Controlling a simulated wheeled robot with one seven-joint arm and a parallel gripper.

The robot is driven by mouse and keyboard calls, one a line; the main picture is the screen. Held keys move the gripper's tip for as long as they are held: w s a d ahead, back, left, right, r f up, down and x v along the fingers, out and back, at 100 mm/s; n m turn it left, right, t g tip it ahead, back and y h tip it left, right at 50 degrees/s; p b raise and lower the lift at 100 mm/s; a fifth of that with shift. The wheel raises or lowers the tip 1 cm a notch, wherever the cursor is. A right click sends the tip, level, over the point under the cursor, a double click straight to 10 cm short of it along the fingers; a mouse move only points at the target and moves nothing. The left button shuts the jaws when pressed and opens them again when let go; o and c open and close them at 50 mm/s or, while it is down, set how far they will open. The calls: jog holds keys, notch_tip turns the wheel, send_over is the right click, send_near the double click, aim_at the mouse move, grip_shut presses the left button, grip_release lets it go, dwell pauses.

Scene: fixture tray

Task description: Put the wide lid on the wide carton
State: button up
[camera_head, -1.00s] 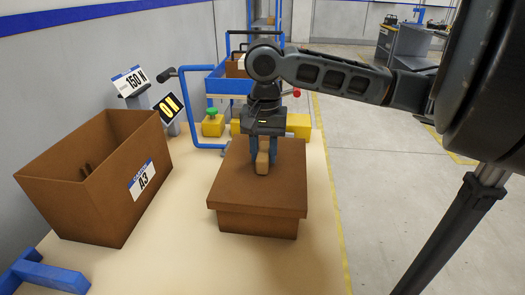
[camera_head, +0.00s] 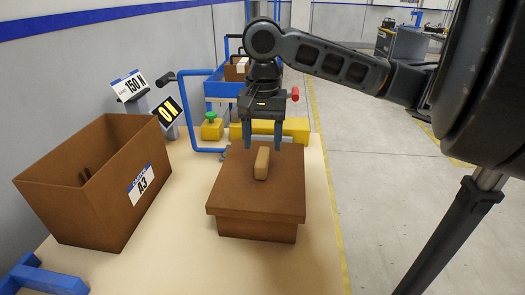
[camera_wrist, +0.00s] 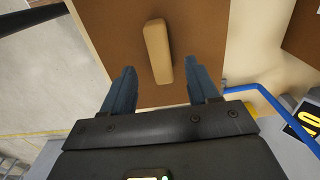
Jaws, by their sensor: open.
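The wide lid (camera_head: 240,195) is a flat brown panel with a light tan block handle (camera_head: 262,163) on top. It rests on the wide carton (camera_head: 255,228), a low brown box on the table, and covers its opening. My gripper (camera_head: 263,143) is open and empty, above and a little behind the handle. In the wrist view the handle (camera_wrist: 158,50) stands clear between and beyond the two blue fingers (camera_wrist: 160,88), with the lid (camera_wrist: 205,35) under it. The inside of the carton is hidden.
A tall open brown carton marked A3 (camera_head: 95,190) stands at the left. Behind are a blue tube frame (camera_head: 185,110), a yellow box with a green button (camera_head: 212,127) and a yellow block (camera_head: 297,130). A blue bracket (camera_head: 45,278) sits at front left. Bare table shows in front.

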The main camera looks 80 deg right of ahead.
aim_at(263, 156)
notch_tip(263, 156, up, 7)
jog(key=shift+r, duration=0.15)
dwell(1.8)
